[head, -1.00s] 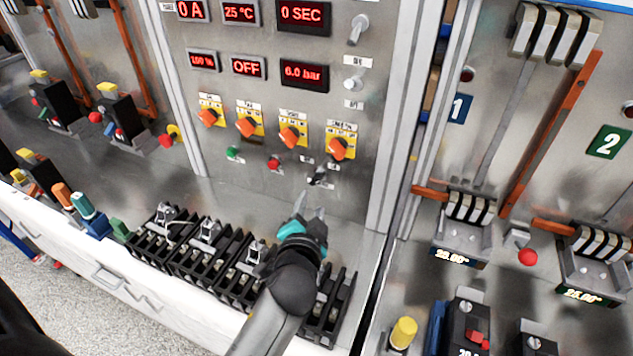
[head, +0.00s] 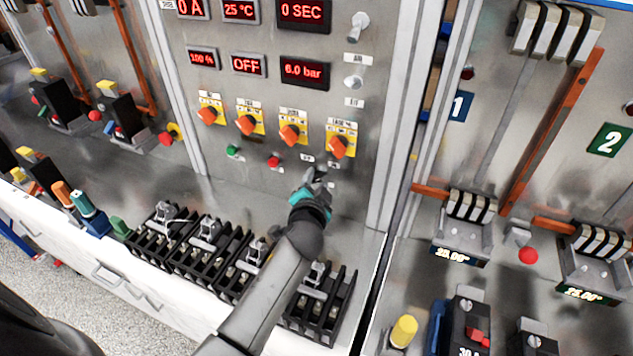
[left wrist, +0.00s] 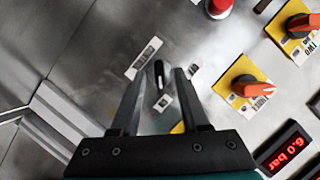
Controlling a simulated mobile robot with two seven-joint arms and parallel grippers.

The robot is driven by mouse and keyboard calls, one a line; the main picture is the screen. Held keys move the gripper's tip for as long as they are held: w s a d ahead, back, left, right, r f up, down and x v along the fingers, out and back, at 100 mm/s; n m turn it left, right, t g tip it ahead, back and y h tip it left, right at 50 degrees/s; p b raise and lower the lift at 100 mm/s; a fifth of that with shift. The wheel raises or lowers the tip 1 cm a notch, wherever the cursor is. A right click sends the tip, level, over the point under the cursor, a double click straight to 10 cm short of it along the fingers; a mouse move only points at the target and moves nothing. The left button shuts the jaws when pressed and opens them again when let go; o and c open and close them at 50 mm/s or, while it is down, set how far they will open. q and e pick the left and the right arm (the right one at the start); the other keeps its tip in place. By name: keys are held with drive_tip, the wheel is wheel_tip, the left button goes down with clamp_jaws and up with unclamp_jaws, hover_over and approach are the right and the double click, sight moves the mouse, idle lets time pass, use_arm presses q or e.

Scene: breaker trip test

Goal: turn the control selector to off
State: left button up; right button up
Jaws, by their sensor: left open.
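My left gripper (head: 316,178) is open at the lower part of the upright metal panel, below the right-hand orange knob. In the left wrist view its two dark fingers (left wrist: 157,84) stand on either side of a small black selector handle (left wrist: 158,72), with a gap visible on each side. I take this handle to be the control selector; its label is too small to read. In the head view the gripper largely hides it. My right gripper is not in view.
Several orange knobs (head: 340,146) on yellow plates sit just above. A red button (head: 274,161) and a green button (head: 233,151) are to the left. Black breaker blocks (head: 318,305) line the bench below. A display reads OFF (head: 247,65).

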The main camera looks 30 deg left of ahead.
use_arm(q)
clamp_jaws()
idle(0.5)
